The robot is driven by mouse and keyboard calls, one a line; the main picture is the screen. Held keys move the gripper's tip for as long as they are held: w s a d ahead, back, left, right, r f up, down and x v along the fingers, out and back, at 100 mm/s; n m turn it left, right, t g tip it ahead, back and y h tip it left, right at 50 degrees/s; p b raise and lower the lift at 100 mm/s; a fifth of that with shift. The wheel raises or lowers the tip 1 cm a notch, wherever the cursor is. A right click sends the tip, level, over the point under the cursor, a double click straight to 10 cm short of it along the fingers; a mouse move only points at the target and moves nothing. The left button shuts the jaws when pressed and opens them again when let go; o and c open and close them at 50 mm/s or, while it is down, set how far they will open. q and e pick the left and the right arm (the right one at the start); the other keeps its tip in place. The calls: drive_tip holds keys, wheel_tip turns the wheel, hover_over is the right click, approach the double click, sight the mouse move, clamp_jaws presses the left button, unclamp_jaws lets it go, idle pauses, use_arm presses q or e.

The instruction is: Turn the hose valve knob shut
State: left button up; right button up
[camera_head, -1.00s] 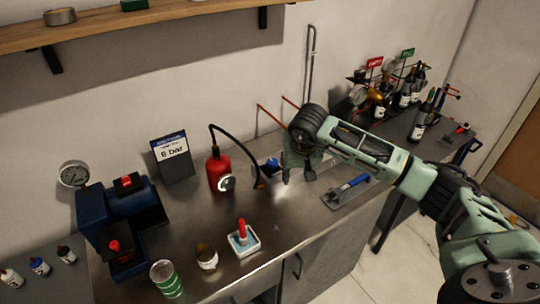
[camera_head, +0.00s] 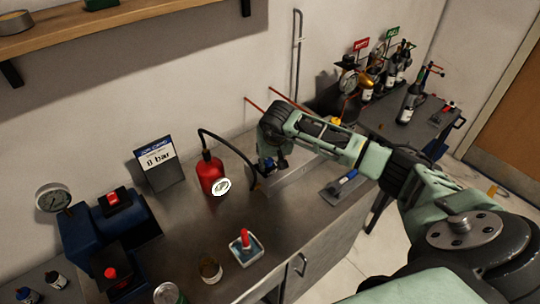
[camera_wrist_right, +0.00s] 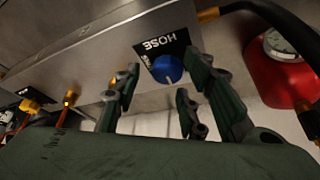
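The hose valve knob is a round blue knob (camera_wrist_right: 167,68) on a metal block (camera_wrist_right: 100,65) with a black label reading HOSE, in the right wrist view. My right gripper (camera_wrist_right: 160,90) is open, with its fingers on either side of the knob in that view. I cannot tell whether they touch it. In the head view my right gripper (camera_head: 272,165) is over the valve block beside the red cylinder (camera_head: 210,172) and largely hides the knob. A black hose (camera_head: 235,145) runs from the cylinder to the block. My left gripper is not in view.
Bottles (camera_head: 413,100) stand at the back right.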

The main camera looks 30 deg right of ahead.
drive_tip(key=shift+w+f, duration=0.6)
drive_tip(key=shift+f, duration=0.4)
drive_tip(key=shift+d, duration=0.1)
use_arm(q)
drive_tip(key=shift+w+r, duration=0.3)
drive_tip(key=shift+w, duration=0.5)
use_arm(e)
clamp_jaws()
